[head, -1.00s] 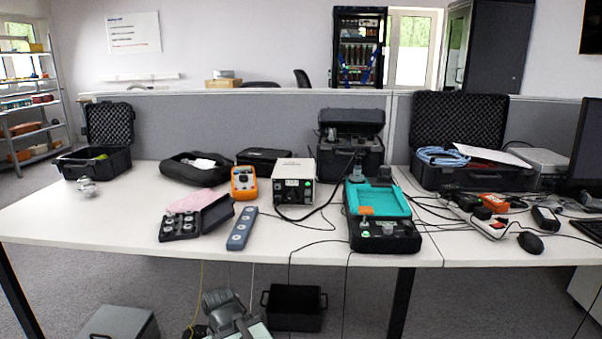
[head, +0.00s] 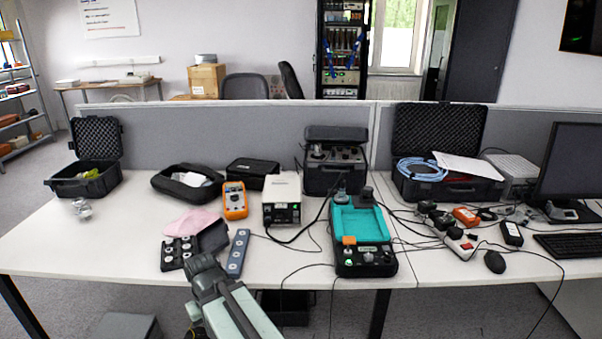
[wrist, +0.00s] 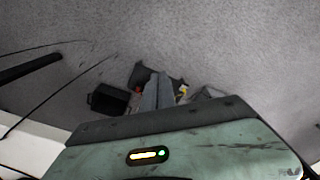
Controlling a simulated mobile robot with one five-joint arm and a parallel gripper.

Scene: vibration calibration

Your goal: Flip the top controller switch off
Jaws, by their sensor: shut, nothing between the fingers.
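A white controller-like box (head: 282,190) with a dark front panel and small lights stands mid-table. Right of it lies a black unit with a teal top (head: 360,223), with an orange piece and knobs at its front. Which one carries the top switch, and the switch position, I cannot tell. My gripper (head: 201,266) seems to be the dark grey end of my pale green arm, low in the head view, by the table's front edge. It is shut and empty, apart from both units. The wrist view looks down at the floor and shows neither unit.
A grey strip with buttons (head: 238,253) and a dark case with round parts (head: 178,252) lie near my arm. An orange multimeter (head: 234,200) stands behind. Cables cross the table around the units. A black crate (wrist: 108,98) is on the floor.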

